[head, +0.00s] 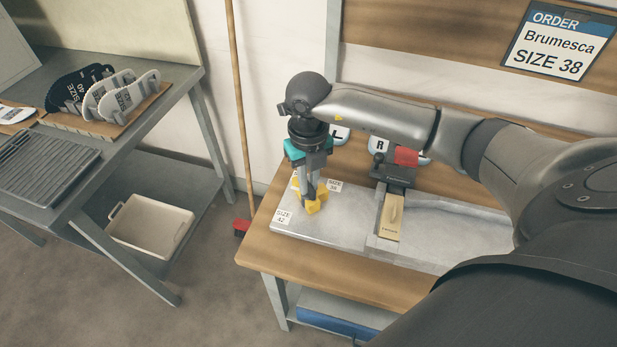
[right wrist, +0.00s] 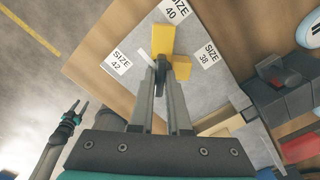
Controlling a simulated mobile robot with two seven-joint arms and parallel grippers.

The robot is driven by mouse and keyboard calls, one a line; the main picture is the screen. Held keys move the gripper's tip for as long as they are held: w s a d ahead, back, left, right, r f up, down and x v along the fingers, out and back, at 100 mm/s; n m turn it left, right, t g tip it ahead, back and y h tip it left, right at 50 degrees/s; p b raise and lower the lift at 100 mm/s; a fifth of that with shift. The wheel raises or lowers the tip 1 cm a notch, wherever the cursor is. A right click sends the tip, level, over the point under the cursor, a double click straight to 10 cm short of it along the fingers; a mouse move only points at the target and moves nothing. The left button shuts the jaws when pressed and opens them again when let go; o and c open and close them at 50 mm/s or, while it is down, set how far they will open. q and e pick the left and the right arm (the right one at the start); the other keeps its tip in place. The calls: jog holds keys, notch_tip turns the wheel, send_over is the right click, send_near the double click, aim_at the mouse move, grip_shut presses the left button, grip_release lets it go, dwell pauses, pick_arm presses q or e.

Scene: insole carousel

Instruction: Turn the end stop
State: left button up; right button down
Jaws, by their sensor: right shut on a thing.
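The yellow end stop (head: 316,206) sits on the left part of the grey plate (head: 345,232). Labels for size 42, size 40 and size 38 surround it. In the right wrist view the end stop (right wrist: 162,40) has one block towards the size 40 label (right wrist: 176,9) and a shorter one towards the size 38 label (right wrist: 207,55). My right gripper (head: 309,196) points down and is shut on the end stop; its fingers hide part of it. My left gripper (right wrist: 77,110) shows only in the right wrist view, off the table, its fingers apart and empty.
A wooden block (head: 391,216) lies in a channel by a dark, red-topped clamp (head: 398,170). An order sign (head: 560,41) reads Brumesca, size 38. Insoles (head: 122,95) stand in a rack on the left table. A broom (head: 241,120) leans between the tables.

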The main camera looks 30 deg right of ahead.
jog(key=m+p, duration=0.1)
jog(key=m, duration=0.2)
jog(key=shift+r+m, duration=0.15)
jog(key=shift+m, duration=0.25)
jog(key=m+p, duration=0.1)
jog(key=m, duration=0.2)
jog(key=shift+m+p, duration=0.3)
jog(key=shift+p, duration=0.1)
jog(key=m+p, duration=0.3)
jog(key=m, duration=0.3)
jog(key=m+p, duration=0.2)
jog(key=m, duration=0.2)
jog(key=shift+p, duration=0.4)
jog(key=m+p, duration=0.2)
jog(key=m, duration=0.1)
jog(key=shift+m+p, duration=0.3)
jog(key=m+p, duration=0.3)
jog(key=m, duration=0.1)
jog(key=shift+m+p, duration=0.45)
jog(key=shift+m, duration=0.35)
